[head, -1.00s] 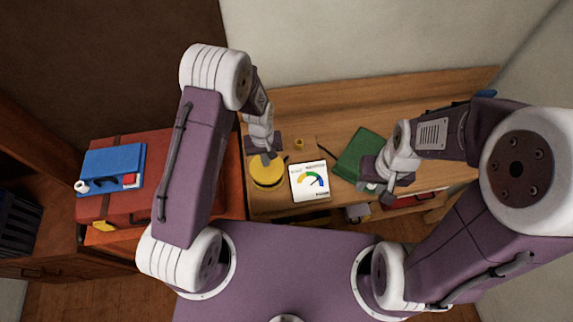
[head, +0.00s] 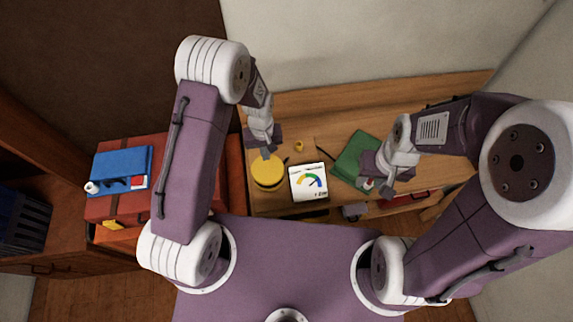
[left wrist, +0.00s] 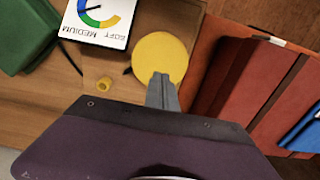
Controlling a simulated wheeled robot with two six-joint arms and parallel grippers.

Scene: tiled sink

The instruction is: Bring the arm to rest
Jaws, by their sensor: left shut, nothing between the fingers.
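My left gripper (head: 267,152) is shut and empty, above the back edge of a round yellow disc (head: 268,172) on the wooden table. In the left wrist view its closed fingers (left wrist: 162,88) overlap the edge of the yellow disc (left wrist: 160,57); I cannot tell whether they touch it. My right gripper (head: 381,188) is over the front part of a green book-like object (head: 352,156). Its fingertips are small in the head view, and I cannot tell whether they are open.
A white card with a coloured gauge (head: 308,183) lies right of the disc. A small yellow ring (head: 299,146) sits behind it. Left are a red case (head: 118,207) and a blue folder (head: 122,160). The wooden table (head: 350,103) is clear at the back.

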